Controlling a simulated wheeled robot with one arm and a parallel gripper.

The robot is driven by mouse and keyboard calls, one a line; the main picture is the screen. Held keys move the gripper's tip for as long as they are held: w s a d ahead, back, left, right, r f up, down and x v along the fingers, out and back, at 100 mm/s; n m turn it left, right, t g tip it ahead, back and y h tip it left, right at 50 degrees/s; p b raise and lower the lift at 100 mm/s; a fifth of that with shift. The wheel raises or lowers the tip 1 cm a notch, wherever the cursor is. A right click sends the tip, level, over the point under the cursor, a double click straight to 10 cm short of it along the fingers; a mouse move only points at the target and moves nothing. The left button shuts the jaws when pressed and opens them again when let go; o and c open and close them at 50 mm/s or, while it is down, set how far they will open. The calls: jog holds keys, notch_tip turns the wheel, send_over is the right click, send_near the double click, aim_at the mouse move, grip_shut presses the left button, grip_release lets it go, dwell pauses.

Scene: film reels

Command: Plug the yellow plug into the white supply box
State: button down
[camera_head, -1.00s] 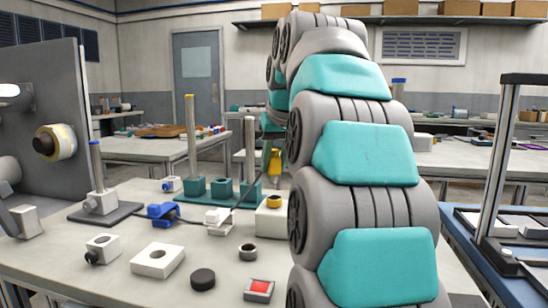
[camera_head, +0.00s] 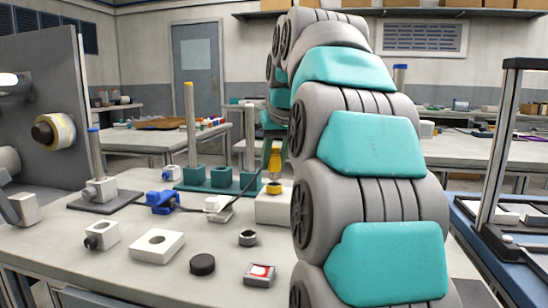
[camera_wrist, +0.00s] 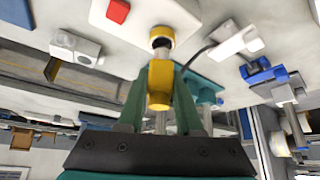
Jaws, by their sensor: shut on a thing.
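My gripper (camera_wrist: 160,92) has green fingers and is shut on the yellow plug (camera_wrist: 159,80). In the head view the plug (camera_head: 275,158) hangs upright above the white supply box (camera_head: 268,212). My arm hides the box's right side in the head view.
A white connector block (camera_head: 217,206) with a dark cable stands left of the box, and a blue clamp (camera_head: 162,201) farther left. A teal base with posts (camera_head: 222,177) stands behind. A red-topped switch (camera_head: 260,273) and black puck (camera_head: 202,264) lie in front.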

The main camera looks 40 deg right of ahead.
jog(key=shift+s+f+b, duration=0.1)
jog(key=shift+f+b, duration=0.65)
jog(key=shift+f, duration=0.55)
jog(key=c, duration=0.5)
grip_release()
jog(key=v, duration=0.7)
jog(key=shift+s+r, duration=0.2)
jog(key=shift+r, duration=0.1)
